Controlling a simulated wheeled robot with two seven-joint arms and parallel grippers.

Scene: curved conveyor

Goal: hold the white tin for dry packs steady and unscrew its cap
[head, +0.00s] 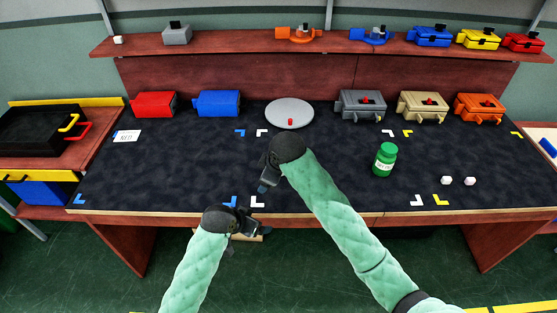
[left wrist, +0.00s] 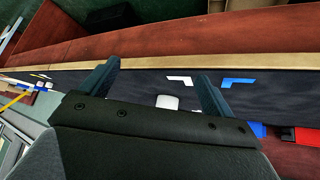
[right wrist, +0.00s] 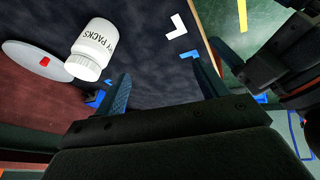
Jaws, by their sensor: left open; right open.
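The white tin (right wrist: 97,42) shows in the right wrist view, with "PACKS" lettering on its side and a ribbed white cap (right wrist: 83,67). It stands on the dark mat, beyond and left of my right gripper (right wrist: 160,72), which is open and empty. In the head view my right gripper (head: 267,184) points down over the mat, and my arm hides the tin. My left gripper (head: 258,216) is open and empty at the table's front edge. In the left wrist view (left wrist: 158,72) a small white shape (left wrist: 167,101) lies beyond its fingers; I cannot tell whether it is the tin.
A grey round plate (head: 289,113) with a red knob lies behind my right gripper. Coloured boxes line the table's back. The mat's left side is mostly clear.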

